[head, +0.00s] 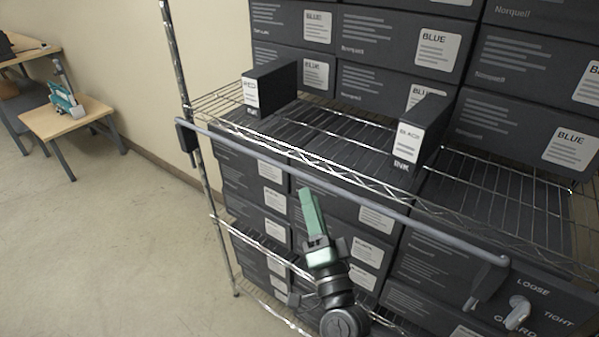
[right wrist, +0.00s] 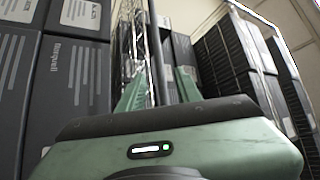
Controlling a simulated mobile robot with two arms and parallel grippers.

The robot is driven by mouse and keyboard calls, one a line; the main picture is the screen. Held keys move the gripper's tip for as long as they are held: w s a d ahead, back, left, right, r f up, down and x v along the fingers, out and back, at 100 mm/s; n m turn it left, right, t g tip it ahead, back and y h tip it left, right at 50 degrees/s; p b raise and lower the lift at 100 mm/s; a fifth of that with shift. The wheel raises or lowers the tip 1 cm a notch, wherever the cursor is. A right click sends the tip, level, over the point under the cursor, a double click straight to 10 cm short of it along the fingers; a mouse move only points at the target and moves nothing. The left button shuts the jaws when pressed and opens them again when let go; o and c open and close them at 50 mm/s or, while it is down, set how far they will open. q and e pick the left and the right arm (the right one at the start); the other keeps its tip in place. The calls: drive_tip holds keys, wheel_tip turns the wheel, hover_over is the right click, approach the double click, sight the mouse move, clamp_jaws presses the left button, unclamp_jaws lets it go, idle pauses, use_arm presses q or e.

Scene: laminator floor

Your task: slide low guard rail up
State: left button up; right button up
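The guard rail (head: 400,216) is a long grey bar across the front of a wire shelf, held by a dark bracket (head: 187,138) at its left end and another (head: 487,283) at its right. My right gripper (head: 307,192) has green fingers and points up, its tips just below the rail in the head view. In the right wrist view its two fingers (right wrist: 158,92) are apart, and a thin bar, seemingly the rail (right wrist: 156,50), runs between them. I cannot tell whether they touch it. A pale knob (head: 518,312) sits by the words LOOSE and TIGHT. My left gripper is not in view.
The wire shelf (head: 500,205) carries a RED ink box (head: 270,88) and a BLACK ink box (head: 421,132) near its front. Dark cartons fill the levels above and below. A low wooden table (head: 65,117) stands at left; the floor between is clear.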

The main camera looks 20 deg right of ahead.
sight(302, 176)
drive_tip(key=p+x, duration=0.2)
drive_tip(key=x, duration=0.5)
drive_tip(key=shift+w, duration=0.1)
clamp_jaws()
drive_tip(key=shift+f, duration=0.1)
idle(1.1)
